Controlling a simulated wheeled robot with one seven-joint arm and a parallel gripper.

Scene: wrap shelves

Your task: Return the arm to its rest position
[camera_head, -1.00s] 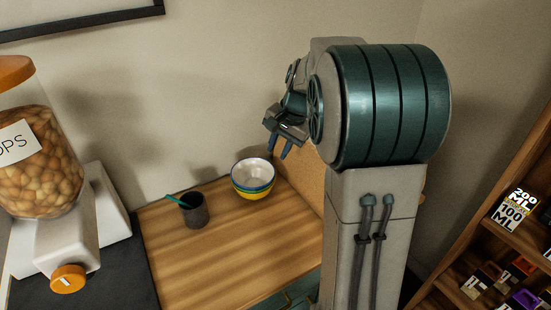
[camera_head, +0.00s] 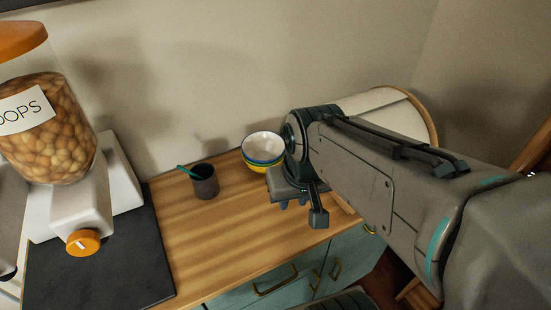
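A stack of bowls (camera_head: 263,147), white inside with blue, green and yellow rims, stands on the wooden counter (camera_head: 225,240), just left of and behind my wrist. My wrist hides a little of its right side.
A dark cup (camera_head: 205,182) with a teal stick stands left of the bowls. A dispenser (camera_head: 50,130) full of round brown pieces stands on a dark mat (camera_head: 100,265) at the left. Teal drawers (camera_head: 275,285) are below the counter. A round-backed wooden item (camera_head: 425,115) is behind my arm.

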